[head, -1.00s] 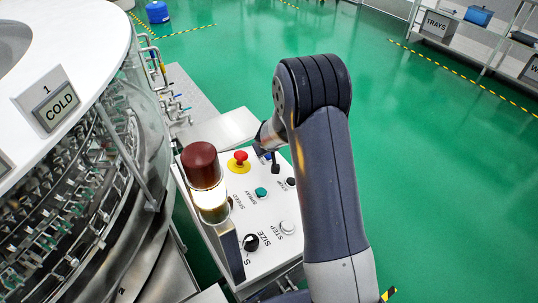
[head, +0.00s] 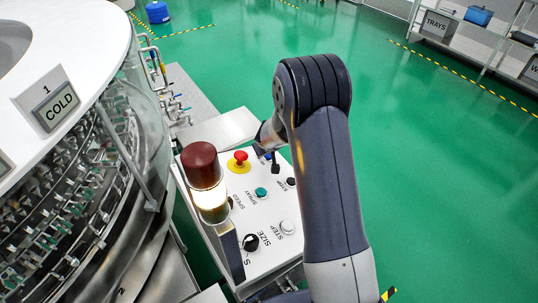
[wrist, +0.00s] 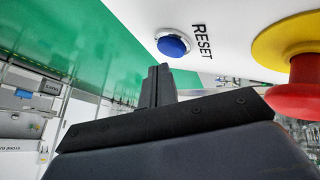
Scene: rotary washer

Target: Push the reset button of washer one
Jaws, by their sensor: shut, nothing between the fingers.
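The blue reset button (wrist: 173,46) with a silver rim sits on a white panel in the wrist view, beside the word RESET. My gripper (wrist: 158,72) is shut and empty. Its fingertips appear just below the button in the picture; I cannot tell the exact gap, but no contact is clear. In the head view my gripper (head: 275,166) shows as a small dark shape over the far end of the white control panel (head: 262,222), with a bit of the blue button (head: 267,155) beside it. Washer one (head: 95,210), signed 1 COLD, stands at left.
A red emergency stop on a yellow base (head: 239,160) is close to my gripper; it also fills the right of the wrist view (wrist: 295,70). A green button (head: 261,193), knobs and a red-capped signal lamp (head: 201,165) crowd the panel. Green floor at right is clear.

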